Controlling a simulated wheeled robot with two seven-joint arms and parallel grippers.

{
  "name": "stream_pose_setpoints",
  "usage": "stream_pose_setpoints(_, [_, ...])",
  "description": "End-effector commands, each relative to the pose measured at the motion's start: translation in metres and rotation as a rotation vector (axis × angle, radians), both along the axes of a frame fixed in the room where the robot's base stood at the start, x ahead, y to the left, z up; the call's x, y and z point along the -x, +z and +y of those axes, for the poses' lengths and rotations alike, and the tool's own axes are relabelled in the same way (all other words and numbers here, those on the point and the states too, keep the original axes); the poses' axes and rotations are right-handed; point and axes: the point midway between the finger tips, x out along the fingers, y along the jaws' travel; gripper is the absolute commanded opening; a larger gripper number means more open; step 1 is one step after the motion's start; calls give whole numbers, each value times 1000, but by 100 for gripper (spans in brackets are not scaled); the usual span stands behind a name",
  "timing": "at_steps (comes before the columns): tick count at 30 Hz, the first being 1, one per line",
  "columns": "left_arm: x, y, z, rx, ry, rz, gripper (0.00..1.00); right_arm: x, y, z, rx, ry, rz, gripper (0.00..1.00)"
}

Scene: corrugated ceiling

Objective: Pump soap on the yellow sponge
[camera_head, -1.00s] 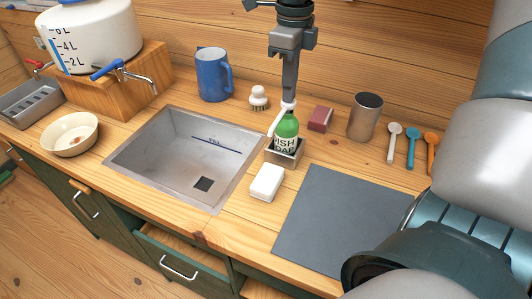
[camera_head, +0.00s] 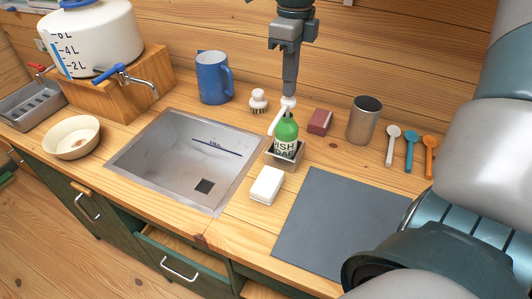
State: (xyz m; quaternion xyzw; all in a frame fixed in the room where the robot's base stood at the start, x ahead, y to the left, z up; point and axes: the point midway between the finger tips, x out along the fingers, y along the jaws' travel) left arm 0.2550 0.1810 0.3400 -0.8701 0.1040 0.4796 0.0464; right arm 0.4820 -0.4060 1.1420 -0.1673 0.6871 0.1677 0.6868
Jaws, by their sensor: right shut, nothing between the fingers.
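The green soap bottle (camera_head: 286,132) with a white pump stands upright in a small holder (camera_head: 291,161) right of the sink. My right gripper (camera_head: 289,93) points down from above, shut and empty, with its fingertips right at the pump head. I cannot tell whether they touch it. A white block (camera_head: 267,185) lies on the counter in front of the holder. A dark red block (camera_head: 320,121) lies behind and right of the bottle. I cannot make out a clearly yellow sponge. My left gripper is out of view.
The sink (camera_head: 165,170) is left of the bottle. A grey mat (camera_head: 335,225) lies bare at front right. A metal cup (camera_head: 364,122), several utensils (camera_head: 411,148), a brush (camera_head: 258,101), a blue mug (camera_head: 212,77) and a bowl (camera_head: 71,138) stand around.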

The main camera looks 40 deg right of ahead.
Motion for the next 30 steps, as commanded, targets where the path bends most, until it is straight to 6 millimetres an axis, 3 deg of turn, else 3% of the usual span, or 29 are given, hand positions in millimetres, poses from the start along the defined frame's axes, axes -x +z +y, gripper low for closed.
stream_pose_setpoints(14, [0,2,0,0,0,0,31,0,4,0,0,0,-1,0])
stream_pose_setpoints(30, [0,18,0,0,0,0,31,0,47,0,1,0,-2,0])
